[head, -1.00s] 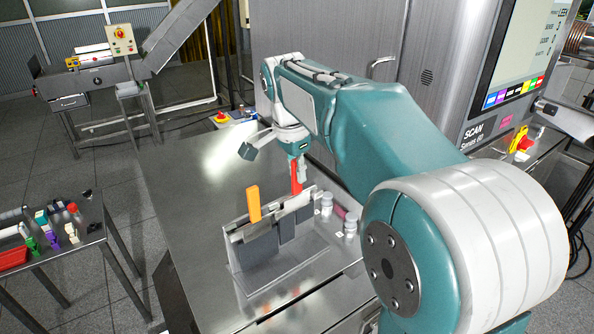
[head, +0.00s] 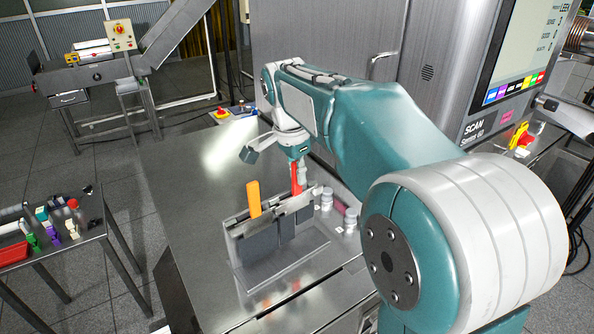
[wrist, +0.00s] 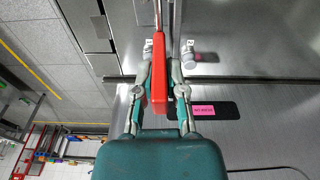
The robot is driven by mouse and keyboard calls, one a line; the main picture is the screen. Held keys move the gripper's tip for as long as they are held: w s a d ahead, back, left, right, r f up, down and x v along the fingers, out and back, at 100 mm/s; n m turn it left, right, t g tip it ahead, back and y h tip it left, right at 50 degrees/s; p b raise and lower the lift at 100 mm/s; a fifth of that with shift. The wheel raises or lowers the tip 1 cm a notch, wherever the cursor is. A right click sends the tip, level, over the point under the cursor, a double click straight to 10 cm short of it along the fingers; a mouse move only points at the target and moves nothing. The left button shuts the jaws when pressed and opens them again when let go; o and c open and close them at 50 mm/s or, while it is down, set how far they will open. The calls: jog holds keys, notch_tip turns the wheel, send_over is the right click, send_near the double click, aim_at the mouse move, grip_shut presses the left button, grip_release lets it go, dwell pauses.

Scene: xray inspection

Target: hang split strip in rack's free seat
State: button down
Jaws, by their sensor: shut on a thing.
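My gripper (head: 299,172) is shut on a red handle (wrist: 159,75), which stands upright between its fingers in the wrist view. The red handle also shows in the head view (head: 295,182). It is at the right part of the rack (head: 272,280), a grey stand on the steel table. Dark grey strips hang in the rack, and an orange handle (head: 254,198) stands up from its left part. The strip below the red handle, and whether it is seated, I cannot make out; the rack's bar and my gripper hide that spot.
Small pale cylinders (head: 326,199) stand just right of the rack. A pink label on a dark plate (wrist: 204,110) lies near my gripper. A side table (head: 70,245) with coloured items stands at left. The steel table (head: 195,190) is clear behind and left of the rack.

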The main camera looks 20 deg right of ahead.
jog(key=shift+f, duration=0.15)
jog(key=c, duration=0.6)
grip_release()
jog(key=r, duration=0.4)
jog(key=a+r, duration=0.1)
jog(key=r, duration=0.6)
jog(key=shift+s+a+r, duration=0.2)
jog(key=shift+a+r, duration=0.05)
jog(key=shift+r, duration=0.15)
